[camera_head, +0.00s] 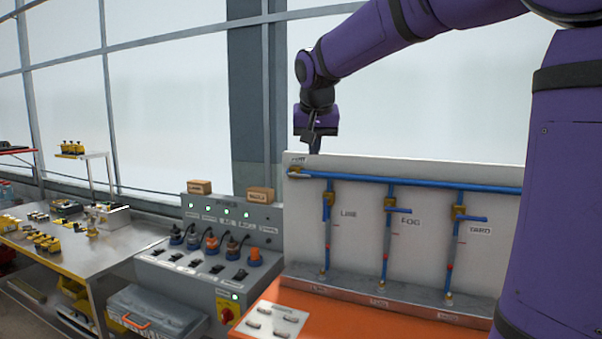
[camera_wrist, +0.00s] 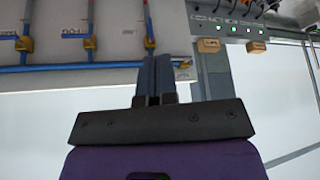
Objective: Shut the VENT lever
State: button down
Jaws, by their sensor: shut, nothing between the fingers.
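A white valve panel (camera_head: 440,240) carries blue pipes with several yellow valves. A small yellow fitting (camera_head: 295,171) sits at the left end of the top pipe, under a small label (camera_head: 298,160) too small to read surely; it may be VENT. My gripper (camera_head: 314,148) points down just above the panel's top edge, right of that fitting. In the wrist view my gripper's fingers (camera_wrist: 153,76) are together with nothing between them. A yellow fitting (camera_wrist: 184,64) shows just right of the fingertips there. I cannot tell whether the fingers touch anything, nor how its lever stands.
Valves at LINE (camera_head: 328,198), FOG (camera_head: 389,203) and YARD (camera_head: 458,212) have blue handles. A grey control box (camera_head: 205,270) with switches and plugs stands left, with two small brown boxes (camera_head: 260,195) on top. An orange surface (camera_head: 330,310) lies below the panel.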

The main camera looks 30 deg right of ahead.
jog(key=w+d+f+m+h, duration=0.1)
jog(key=w+d+m, duration=0.1)
jog(key=w, duration=0.9)
jog(key=w+d+f+m+h, duration=0.1)
jog(key=w+d+m+h, duration=0.1)
jog(key=w, duration=1)
jog(key=shift+w+d+f+h, duration=0.15)
jog(key=shift+d+f+h, duration=0.2)
jog(key=shift+d, duration=0.5)
jog(key=shift+f, duration=0.15)
send_near(303, 176)
jog(key=shift+x, duration=3.65)
